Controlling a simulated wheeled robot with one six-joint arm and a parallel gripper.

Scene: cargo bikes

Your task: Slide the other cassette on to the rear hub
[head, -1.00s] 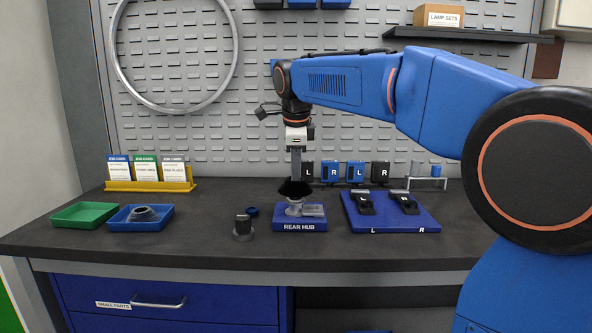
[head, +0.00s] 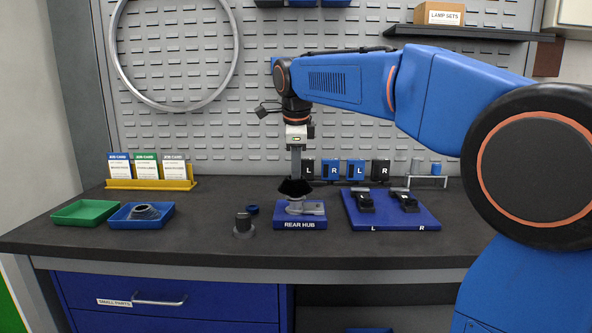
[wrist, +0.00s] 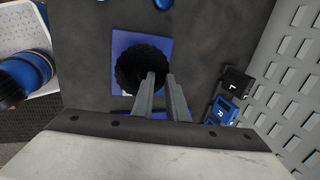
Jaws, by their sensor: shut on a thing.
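My gripper (head: 295,176) points down above the rear hub stand and is shut on a black cassette (head: 295,187). In the wrist view the two fingers meet the cassette (wrist: 133,68) at its right side, near its centre. The rear hub (head: 297,206) is grey and stands on the blue block marked REAR HUB (head: 300,225). The cassette is at the top of the hub; I cannot tell whether it is around the hub or just above it. In the wrist view it hides the hub, and the blue block (wrist: 122,40) shows behind it.
A grey ring-shaped part (head: 146,212) lies in a blue tray (head: 120,225), beside a green tray (head: 85,212). A dark-topped round part (head: 243,226) and a small blue ring (head: 252,210) are left of the hub. A blue board (head: 400,220) with two black parts is right.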

